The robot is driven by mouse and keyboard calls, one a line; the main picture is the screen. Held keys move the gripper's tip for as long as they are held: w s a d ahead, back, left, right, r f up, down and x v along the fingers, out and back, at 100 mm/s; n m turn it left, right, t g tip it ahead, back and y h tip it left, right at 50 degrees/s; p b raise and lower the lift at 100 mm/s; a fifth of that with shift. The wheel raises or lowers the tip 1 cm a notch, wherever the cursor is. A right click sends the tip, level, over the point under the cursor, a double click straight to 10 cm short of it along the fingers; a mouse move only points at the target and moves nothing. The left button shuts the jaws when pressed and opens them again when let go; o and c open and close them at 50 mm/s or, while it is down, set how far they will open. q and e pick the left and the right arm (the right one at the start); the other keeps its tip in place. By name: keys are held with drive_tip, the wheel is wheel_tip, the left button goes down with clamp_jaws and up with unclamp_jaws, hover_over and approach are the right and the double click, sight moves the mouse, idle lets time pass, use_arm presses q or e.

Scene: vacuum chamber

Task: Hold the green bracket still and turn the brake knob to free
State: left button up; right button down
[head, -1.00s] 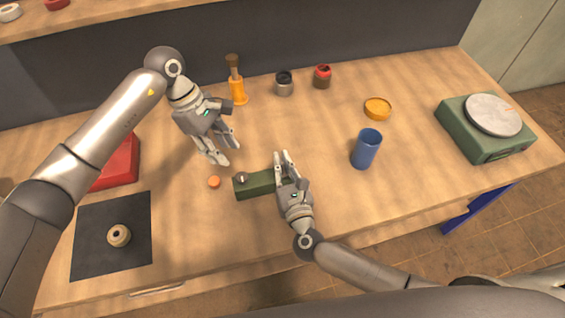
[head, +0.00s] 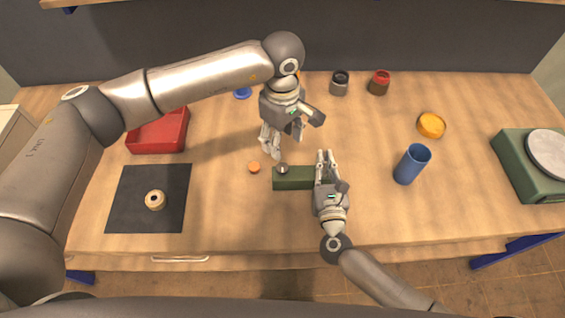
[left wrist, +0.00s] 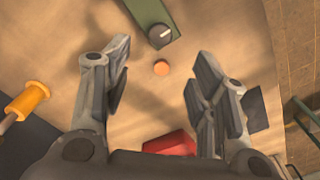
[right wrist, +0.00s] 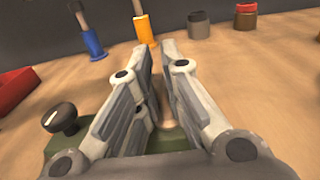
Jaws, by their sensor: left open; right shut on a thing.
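The green bracket (head: 292,179) lies on the table in the head view, with the dark brake knob (head: 283,169) on top of its left end. The knob's pale pointer line shows in the left wrist view (left wrist: 160,35) and the right wrist view (right wrist: 60,119). My right gripper (head: 325,156) is shut on the bracket near its right end. My left gripper (head: 271,150) is open and empty, above the table just behind and left of the knob, apart from it. The bracket's right end is hidden by my right gripper.
An orange disc (head: 254,168) lies left of the bracket. A dark mat (head: 130,205) with a beige ring (head: 155,200) and a red tray (head: 160,132) are further left. A blue cup (head: 411,165), yellow dish (head: 431,125) and green scale (head: 520,175) stand right. Jars (head: 340,84) stand behind.

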sight(282, 167)
use_arm(q)
wheel_tip(282, 167, down, 11)
drive_tip(key=shift+r, duration=0.1)
drive_tip(key=shift+c, duration=0.3)
drive_tip(key=c, duration=1)
